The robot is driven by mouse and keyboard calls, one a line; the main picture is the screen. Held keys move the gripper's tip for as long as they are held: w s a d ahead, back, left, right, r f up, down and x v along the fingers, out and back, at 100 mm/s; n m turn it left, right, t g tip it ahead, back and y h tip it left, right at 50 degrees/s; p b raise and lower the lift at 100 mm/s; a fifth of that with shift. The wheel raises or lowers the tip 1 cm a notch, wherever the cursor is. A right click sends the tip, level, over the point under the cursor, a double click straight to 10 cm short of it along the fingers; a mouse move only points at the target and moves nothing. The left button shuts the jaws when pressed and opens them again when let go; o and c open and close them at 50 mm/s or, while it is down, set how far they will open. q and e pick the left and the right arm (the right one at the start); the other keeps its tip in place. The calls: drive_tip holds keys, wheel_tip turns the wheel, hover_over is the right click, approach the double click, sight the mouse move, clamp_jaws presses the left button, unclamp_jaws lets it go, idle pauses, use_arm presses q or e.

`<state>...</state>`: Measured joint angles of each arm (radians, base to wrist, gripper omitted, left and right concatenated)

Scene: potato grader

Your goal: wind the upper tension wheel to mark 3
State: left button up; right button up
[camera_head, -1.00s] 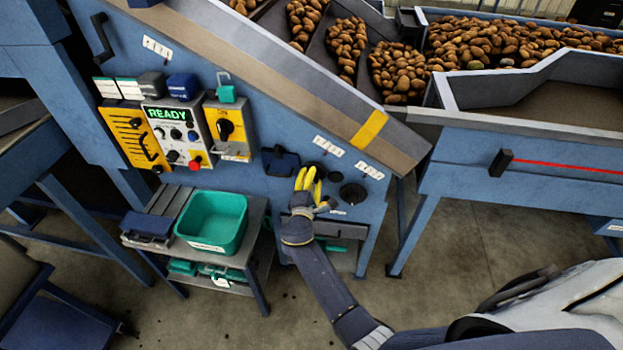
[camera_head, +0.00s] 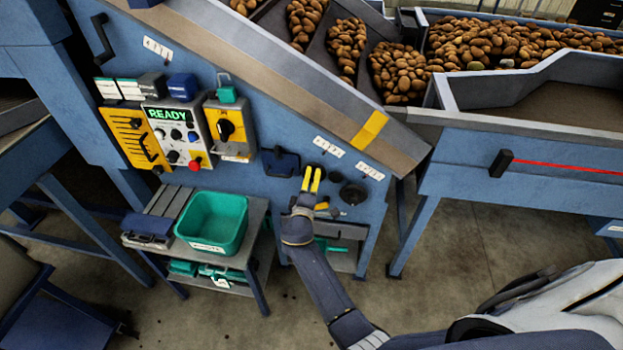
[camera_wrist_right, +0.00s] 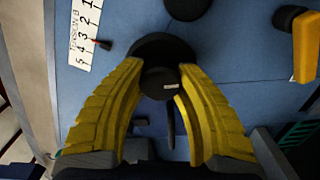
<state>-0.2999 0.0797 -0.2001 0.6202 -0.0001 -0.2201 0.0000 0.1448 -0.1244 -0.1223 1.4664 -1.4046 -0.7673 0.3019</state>
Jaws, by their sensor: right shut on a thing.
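The upper tension wheel (camera_wrist_right: 150,45) is a black disc with a raised dark hub (camera_wrist_right: 159,83) on the blue machine side. My right gripper (camera_head: 312,174) has its two yellow fingers on either side of the hub, shut on it, in the right wrist view (camera_wrist_right: 160,88). In the head view the fingers partly hide the wheel. A white number scale (camera_wrist_right: 83,36) lies beside the wheel. A small red-tipped pointer (camera_wrist_right: 102,43) stands at it, near mark 3; the exact reading is unclear. My left gripper is out of view.
The lower wheel (camera_head: 353,193) and its scale (camera_head: 370,171) are close on the right. A dark blue bracket (camera_head: 281,162) is close on the left. A control panel (camera_head: 175,135) reads READY. A green bin (camera_head: 214,222) stands on a low cart. Potatoes (camera_head: 490,45) lie above.

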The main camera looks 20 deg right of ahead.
drive_tip(key=shift+a, duration=0.1)
drive_tip(key=o, duration=1.3)
drive_tip(key=shift+n, duration=0.3)
